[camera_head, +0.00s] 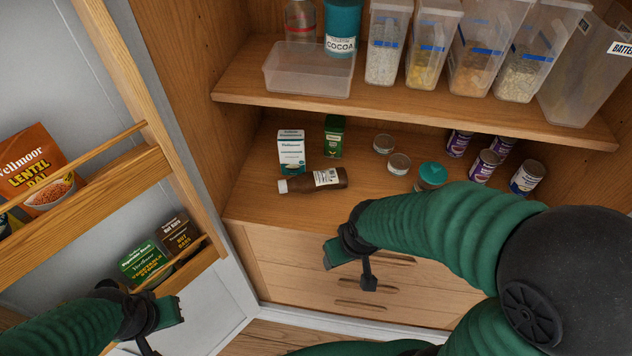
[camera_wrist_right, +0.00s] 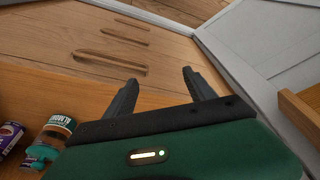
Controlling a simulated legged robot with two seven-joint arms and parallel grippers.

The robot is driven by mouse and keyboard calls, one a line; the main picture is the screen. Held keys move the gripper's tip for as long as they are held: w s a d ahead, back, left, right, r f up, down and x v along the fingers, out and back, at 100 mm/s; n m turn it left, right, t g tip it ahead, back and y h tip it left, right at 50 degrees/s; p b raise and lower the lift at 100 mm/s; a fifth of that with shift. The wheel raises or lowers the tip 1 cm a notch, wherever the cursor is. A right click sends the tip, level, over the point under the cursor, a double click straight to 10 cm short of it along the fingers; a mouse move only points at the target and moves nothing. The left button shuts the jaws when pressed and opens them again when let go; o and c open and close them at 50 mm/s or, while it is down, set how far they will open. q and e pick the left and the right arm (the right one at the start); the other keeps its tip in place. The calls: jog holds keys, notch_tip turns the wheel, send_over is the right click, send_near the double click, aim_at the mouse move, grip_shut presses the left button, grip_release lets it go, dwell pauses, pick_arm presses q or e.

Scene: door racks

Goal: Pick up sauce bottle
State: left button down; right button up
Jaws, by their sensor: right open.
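The sauce bottle (camera_head: 313,181) is brown with a white cap and a white label. It lies on its side on the lower cupboard shelf, cap to the left, in the head view. My right gripper (camera_head: 348,270) is in front of the shelf edge, below and to the right of the bottle, apart from it. In the right wrist view its two fingers (camera_wrist_right: 157,92) are spread with nothing between them, and the bottle is not seen there. My left gripper (camera_head: 160,335) is at the lower left by the door rack; its finger opening cannot be made out.
Behind the bottle stand a white-green box (camera_head: 291,152) and a green spice container (camera_head: 334,137). Small jars (camera_head: 398,163), a teal-lidded jar (camera_head: 431,175) and several cans (camera_head: 484,166) stand to the right. The upper shelf (camera_head: 400,106) overhangs. The open door rack (camera_head: 90,205) is left; drawers (camera_head: 340,285) lie below.

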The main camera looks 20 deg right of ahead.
jog(key=shift+o, duration=1.4)
jog(key=w+d+r+m+y+p, duration=0.1)
jog(key=w+r+m+p, duration=0.4)
jog(key=w+m+p, duration=0.2)
jog(key=shift+w+d+m+p, duration=0.15)
jog(key=shift+w+m+p, duration=0.2)
jog(key=shift+m, duration=0.55)
jog(key=m+t+y+p, duration=0.25)
jog(key=m+p, duration=0.45)
jog(key=m, duration=0.8)
send_near(316, 179)
jog(key=shift+m+y, duration=0.35)
jog(key=shift+m, duration=0.05)
jog(key=p+x, duration=0.1)
jog(key=x, duration=0.4)
jog(key=p+x, duration=0.1)
jog(key=x, duration=0.4)
jog(key=shift+w+d+f, duration=0.1)
jog(key=shift+d+f, duration=0.05)
jog(key=shift+d, duration=0.05)
jog(key=shift+d+f, duration=0.1)
jog(key=shift+f, duration=0.1)
jog(key=c, duration=0.9)
grip_shut()
